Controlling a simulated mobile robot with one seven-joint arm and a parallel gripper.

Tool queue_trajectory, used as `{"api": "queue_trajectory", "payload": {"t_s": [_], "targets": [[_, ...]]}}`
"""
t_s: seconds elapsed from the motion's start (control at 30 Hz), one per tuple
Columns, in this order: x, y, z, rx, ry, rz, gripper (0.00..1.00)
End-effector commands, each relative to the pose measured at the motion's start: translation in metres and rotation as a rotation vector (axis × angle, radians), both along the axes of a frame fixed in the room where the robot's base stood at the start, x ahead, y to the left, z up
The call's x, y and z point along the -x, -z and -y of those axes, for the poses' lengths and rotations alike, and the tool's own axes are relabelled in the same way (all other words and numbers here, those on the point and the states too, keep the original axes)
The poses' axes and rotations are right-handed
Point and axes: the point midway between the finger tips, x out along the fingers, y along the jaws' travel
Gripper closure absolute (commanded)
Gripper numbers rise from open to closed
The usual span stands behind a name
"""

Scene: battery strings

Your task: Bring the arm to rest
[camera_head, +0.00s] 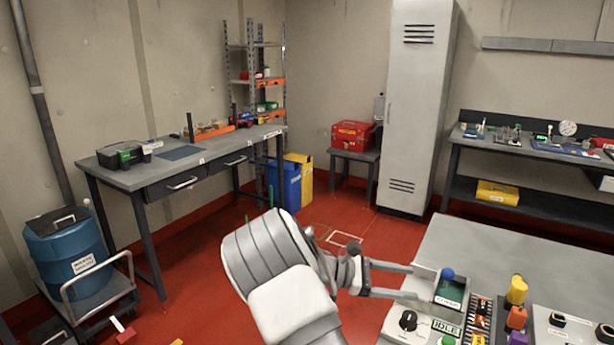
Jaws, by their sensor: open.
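My arm reaches in from the bottom middle of the head view, bent, with pale grey links. My gripper (414,282) points right, its two long fingers apart and nothing visible between them. The fingertips are at the left edge of the grey table (490,255), beside a small grey tray with a green inside (449,291). A blue ball-like knob (447,273) shows at the tray's back. I cannot tell whether the fingertips touch the tray.
Colored blocks (516,290) and panels with dials (408,320) crowd the table's near part. A workbench (175,165) stands left, a blue drum (67,250) on a cart near it. A tall locker (417,110) stands behind. Red floor (190,270) is open left of my arm.

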Motion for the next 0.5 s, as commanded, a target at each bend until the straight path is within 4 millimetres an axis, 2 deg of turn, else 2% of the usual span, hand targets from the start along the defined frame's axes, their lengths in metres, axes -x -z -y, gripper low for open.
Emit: {"api": "queue_trajectory", "payload": {"t_s": [0.03, 0.2, 0.5], "targets": [[0.011, -0.009, 0.006, -0.067, 0.039, 0.039, 0.31], [0.044, -0.024, 0.012, -0.280, 0.152, 0.170, 0.31], [0.100, -0.057, 0.000, -0.616, 0.332, 0.416, 0.31]]}}
